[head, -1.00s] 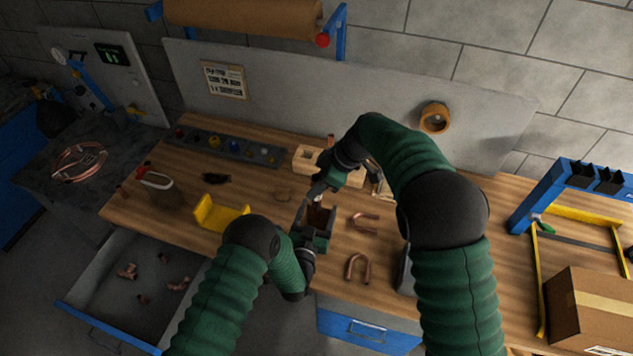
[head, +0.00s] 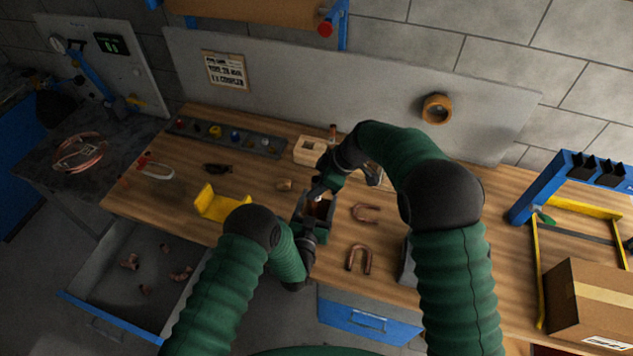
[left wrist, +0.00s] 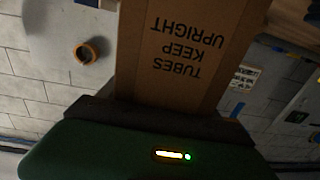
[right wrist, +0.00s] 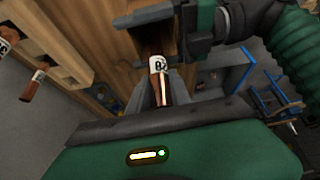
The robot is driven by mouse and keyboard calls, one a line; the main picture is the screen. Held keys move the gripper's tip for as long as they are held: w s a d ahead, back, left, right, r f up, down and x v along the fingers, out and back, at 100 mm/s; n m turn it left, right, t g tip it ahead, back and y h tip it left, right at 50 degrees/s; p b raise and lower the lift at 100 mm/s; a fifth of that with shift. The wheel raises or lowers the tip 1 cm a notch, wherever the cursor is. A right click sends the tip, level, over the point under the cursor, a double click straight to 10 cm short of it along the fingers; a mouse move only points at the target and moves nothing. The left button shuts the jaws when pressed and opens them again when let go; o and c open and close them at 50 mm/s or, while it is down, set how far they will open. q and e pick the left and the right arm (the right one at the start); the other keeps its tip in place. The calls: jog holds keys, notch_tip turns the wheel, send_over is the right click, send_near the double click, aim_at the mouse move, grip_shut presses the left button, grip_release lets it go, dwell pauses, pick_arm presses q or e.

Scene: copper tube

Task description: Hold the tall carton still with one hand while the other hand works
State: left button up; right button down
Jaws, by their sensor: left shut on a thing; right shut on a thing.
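The tall brown carton (head: 319,208) stands at the front middle of the bench, its open top facing up. In the left wrist view its side (left wrist: 185,45) reads "TUBES KEEP UPRIGHT". My left gripper (head: 312,229) is shut on the carton from the near side. My right gripper (head: 322,187) is shut on a copper tube with a white label (right wrist: 158,66), just above the carton's opening. The label seems to start with "A"; the rest is unclear. I cannot tell whether the tube's lower end is inside the carton.
A wooden block (head: 307,151) with an upright tube stands behind. Two bent copper tubes (head: 358,258) lie right of the carton. A yellow cradle (head: 221,204) is at left, near an open drawer (head: 110,310). A cardboard box (head: 590,305) is at far right.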

jog(key=shift+f, duration=2.4)
jog(key=shift+w+d, duration=0.3)
jog(key=shift+d, duration=0.25)
jog(key=shift+w+d, duration=0.3)
jog(key=shift+d, duration=0.2)
jog(key=c, duration=1.1)
grip_release()
jog(key=v, duration=1.2)
pick_arm(q)
jog(key=o, duration=1.5)
jog(key=shift+c, duration=0.2)
pick_arm(e)
jog(key=shift+f, duration=0.1)
